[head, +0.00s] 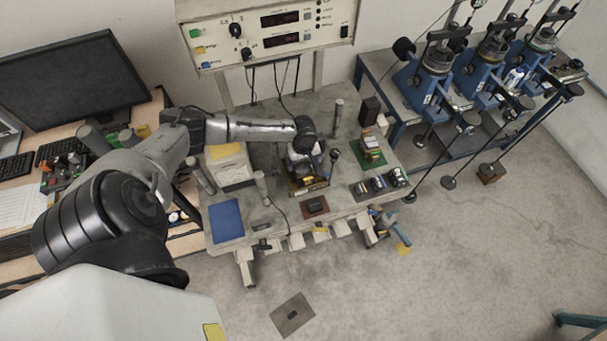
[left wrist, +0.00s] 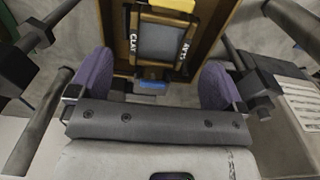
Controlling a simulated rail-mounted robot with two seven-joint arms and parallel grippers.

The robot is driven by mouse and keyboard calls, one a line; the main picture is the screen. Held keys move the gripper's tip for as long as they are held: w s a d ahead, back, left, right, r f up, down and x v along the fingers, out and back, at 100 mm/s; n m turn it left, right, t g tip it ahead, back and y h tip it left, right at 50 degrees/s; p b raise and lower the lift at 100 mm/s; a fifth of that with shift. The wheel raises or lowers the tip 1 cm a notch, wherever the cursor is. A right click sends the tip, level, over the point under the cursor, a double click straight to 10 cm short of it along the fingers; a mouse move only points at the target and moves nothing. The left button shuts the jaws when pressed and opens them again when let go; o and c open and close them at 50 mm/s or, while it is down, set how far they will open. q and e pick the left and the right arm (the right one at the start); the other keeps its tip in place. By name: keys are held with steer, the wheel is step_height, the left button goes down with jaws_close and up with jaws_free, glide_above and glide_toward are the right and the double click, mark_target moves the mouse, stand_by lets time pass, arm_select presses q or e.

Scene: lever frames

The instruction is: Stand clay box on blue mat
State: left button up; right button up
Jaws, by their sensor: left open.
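The clay box (left wrist: 160,42), grey-faced with dark edges and white lettering reading "CLAY", shows in the left wrist view inside a wooden tray. My left gripper (left wrist: 158,88) is open, its two purple pads apart on either side of the view, with the box ahead between them and not held. In the head view my left gripper (head: 304,152) hangs over the wooden tray (head: 313,187) and hides much of its contents; I cannot pick out the clay box there. The blue mat (head: 226,221) lies flat and bare at the table's front left. My right gripper is not in view.
In the tray, a yellow item (left wrist: 172,4) and a blue item (left wrist: 152,85) are close to the clay box. A yellow-topped box (head: 229,168) stands behind the mat. Grey posts stand nearby. A green mat (head: 377,161) with stacked boxes and a can rack (head: 362,191) are right.

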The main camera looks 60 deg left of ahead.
mark_target(304, 170)
arm_select(q)
step_height(304, 170, down, 2)
steer(key=shift+b, duration=0.75)
steer(key=shift+f+b, duration=0.7)
steer(key=shift+f, duration=1.4)
steer(key=shift+c, duration=0.2)
steer(key=c, duration=1)
steer(key=shift+r, duration=0.1)
steer(key=shift+c, duration=0.2)
steer(key=shift+r, duration=0.1)
